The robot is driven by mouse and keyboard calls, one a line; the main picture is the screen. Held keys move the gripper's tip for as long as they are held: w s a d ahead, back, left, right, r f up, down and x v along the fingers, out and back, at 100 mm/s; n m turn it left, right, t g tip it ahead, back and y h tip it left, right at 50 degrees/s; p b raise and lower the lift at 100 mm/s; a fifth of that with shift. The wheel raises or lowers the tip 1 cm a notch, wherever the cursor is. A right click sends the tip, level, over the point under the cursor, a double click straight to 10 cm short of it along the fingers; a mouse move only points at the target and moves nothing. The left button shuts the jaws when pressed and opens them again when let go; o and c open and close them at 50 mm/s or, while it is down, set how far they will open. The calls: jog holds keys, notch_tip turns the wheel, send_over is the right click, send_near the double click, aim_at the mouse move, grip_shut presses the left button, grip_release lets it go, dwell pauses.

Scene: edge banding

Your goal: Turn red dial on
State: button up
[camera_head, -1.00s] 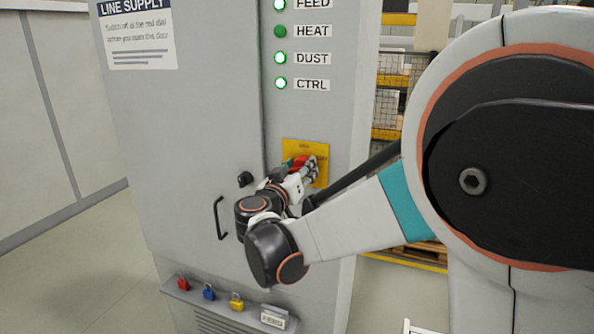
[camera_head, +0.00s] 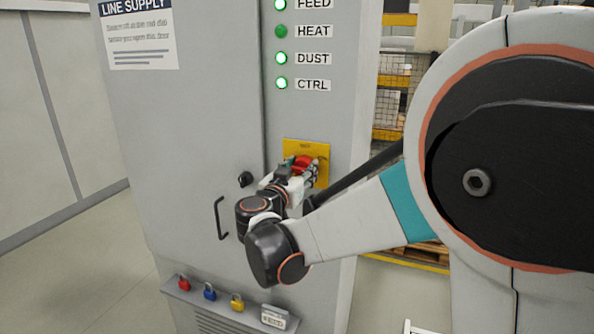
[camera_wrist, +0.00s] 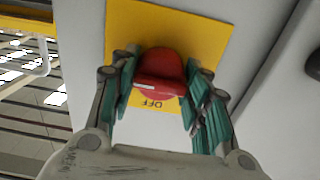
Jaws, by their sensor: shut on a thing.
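The red dial (camera_head: 303,161) sits on a yellow plate (camera_head: 318,147) on the front of the grey cabinet. In the wrist view, the dial (camera_wrist: 160,70) has a raised grip bar lying nearly crosswise, with a white mark near its left end. An upside-down OFF label (camera_wrist: 158,103) shows just below the dial. My gripper (camera_wrist: 160,78) has its green-padded fingers on both sides of the dial and is shut on it. In the head view, my gripper (camera_head: 298,172) covers the lower part of the dial and plate.
The cabinet door has a black handle (camera_head: 219,218) and a black knob (camera_head: 245,179) left of my gripper. Indicator lamps FEED, DUST and CTRL (camera_head: 281,84) glow; HEAT (camera_head: 281,31) is darker. Coloured padlocks (camera_head: 209,292) stand on a ledge below.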

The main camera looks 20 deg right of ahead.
jog(key=o, duration=1.1)
jog(key=shift+c, duration=0.2)
